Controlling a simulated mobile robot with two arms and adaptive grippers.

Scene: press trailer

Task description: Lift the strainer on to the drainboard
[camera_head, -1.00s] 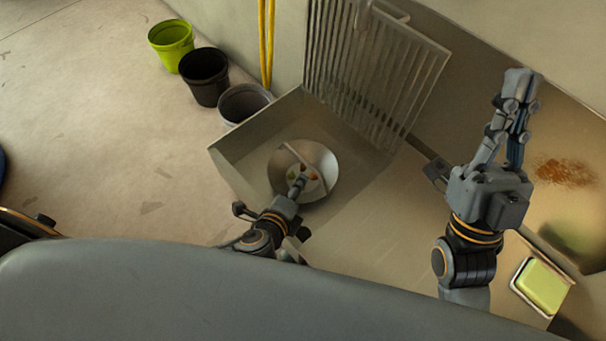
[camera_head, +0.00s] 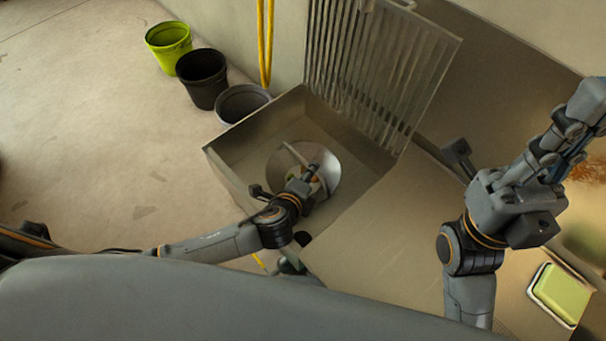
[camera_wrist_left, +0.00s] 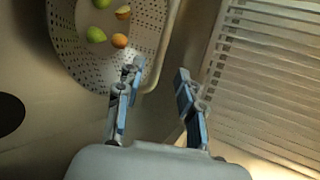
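The round metal strainer (camera_head: 325,160) sits in the sink basin (camera_head: 240,160), partly hidden by my left gripper (camera_head: 312,172). In the left wrist view the strainer (camera_wrist_left: 75,60) is perforated, with a pale rim and green and orange fruit inside. My left gripper (camera_wrist_left: 155,80) has its fingers apart, with part of the rim near the gap; I see no grip on it. The ribbed drainboard (camera_head: 375,75) slopes behind the basin and also fills the right of the left wrist view (camera_wrist_left: 265,75). My right gripper (camera_head: 590,105) is raised at the right, away from the strainer; its finger gap is unclear.
A green sponge in a tray (camera_head: 560,292) lies on the counter at the lower right, near a brown stain. Green (camera_head: 168,45), black (camera_head: 203,78) and grey (camera_head: 242,103) buckets stand on the floor left of the basin. A yellow hose (camera_head: 265,45) hangs behind them.

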